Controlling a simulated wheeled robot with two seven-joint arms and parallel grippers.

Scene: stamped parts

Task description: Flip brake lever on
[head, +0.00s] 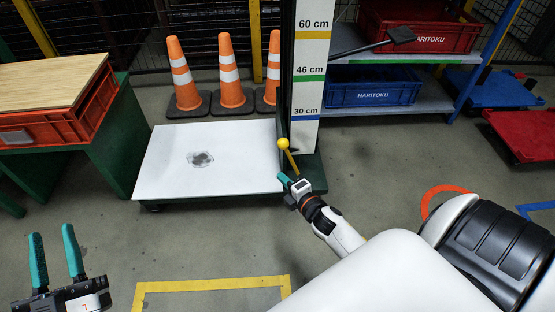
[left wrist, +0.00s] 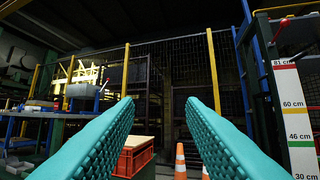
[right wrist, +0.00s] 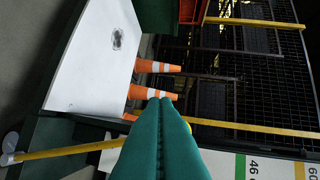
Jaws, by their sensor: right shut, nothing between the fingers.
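The brake lever (head: 291,160) is a yellow rod with a yellow ball knob, at the right edge of the low white platform beside the height post. In the head view it leans up and to the left. In the right wrist view its yellow rod (right wrist: 70,151) runs behind my fingers. My right gripper (head: 284,178) is shut and empty, close to the lever; I cannot tell whether they touch. Its fingers fill the middle of the right wrist view (right wrist: 158,100). My left gripper (head: 53,230) is open and empty at the lower left, away from the lever.
The white platform (head: 232,165) has a dark smudge. The height post (head: 308,75) stands behind the lever. Orange cones (head: 230,75) stand behind the platform. A green table (head: 118,135) with an orange crate (head: 75,122) is left. A shelf with a blue bin (head: 372,88) is right.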

